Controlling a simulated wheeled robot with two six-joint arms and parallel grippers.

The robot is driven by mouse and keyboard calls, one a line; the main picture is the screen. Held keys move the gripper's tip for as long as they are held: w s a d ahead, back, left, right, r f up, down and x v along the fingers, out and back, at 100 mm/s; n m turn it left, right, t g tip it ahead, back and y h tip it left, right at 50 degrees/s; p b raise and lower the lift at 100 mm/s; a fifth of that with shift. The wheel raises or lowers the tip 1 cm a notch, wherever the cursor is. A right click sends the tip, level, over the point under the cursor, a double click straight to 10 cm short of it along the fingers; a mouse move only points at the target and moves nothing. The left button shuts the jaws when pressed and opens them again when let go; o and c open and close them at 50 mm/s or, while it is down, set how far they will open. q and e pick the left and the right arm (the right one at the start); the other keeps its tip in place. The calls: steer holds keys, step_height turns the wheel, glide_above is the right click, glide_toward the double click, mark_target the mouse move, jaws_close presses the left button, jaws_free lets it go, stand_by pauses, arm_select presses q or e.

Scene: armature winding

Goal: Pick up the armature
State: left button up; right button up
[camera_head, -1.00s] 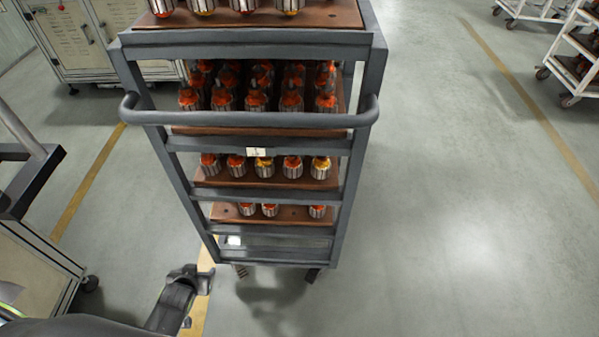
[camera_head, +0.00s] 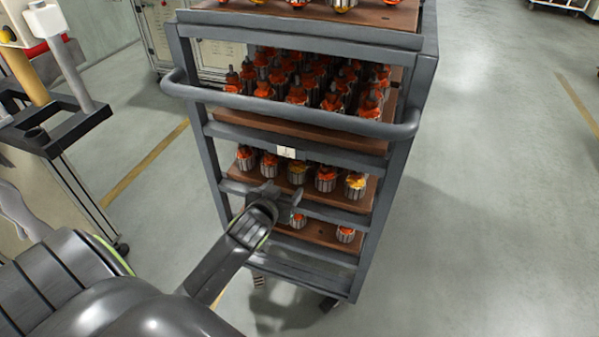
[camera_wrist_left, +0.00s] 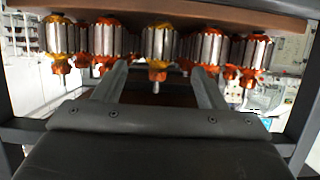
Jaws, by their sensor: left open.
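Several armatures with steel cores and orange or yellow windings stand upright in a row on a brown board (camera_head: 226,170) on a lower shelf of the grey cart. The middle one is a yellow-wound armature (camera_head: 297,173). My left gripper (camera_head: 284,196) is at the open side of the cart, just in front of and below this row. In the left wrist view, which looks upside down, its two fingers (camera_wrist_left: 162,78) are apart and empty. The yellow-wound armature (camera_wrist_left: 157,45) shows beyond and between them, not gripped. My right gripper is not in view.
The cart's grey frame and push handle (camera_head: 290,112) stand above the row. Other boards hold more armatures, with a dense group (camera_head: 320,90) on the shelf above. A bench (camera_head: 60,120) stands at the left. The floor (camera_head: 500,200) at the right is clear.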

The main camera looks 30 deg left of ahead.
mark_target(294, 176)
arm_select(q)
steer(key=x, duration=1.2)
steer(key=shift+d, duration=0.1)
steer(key=c, duration=1)
steer(key=shift+r, duration=0.15)
steer(key=shift+c, duration=0.8)
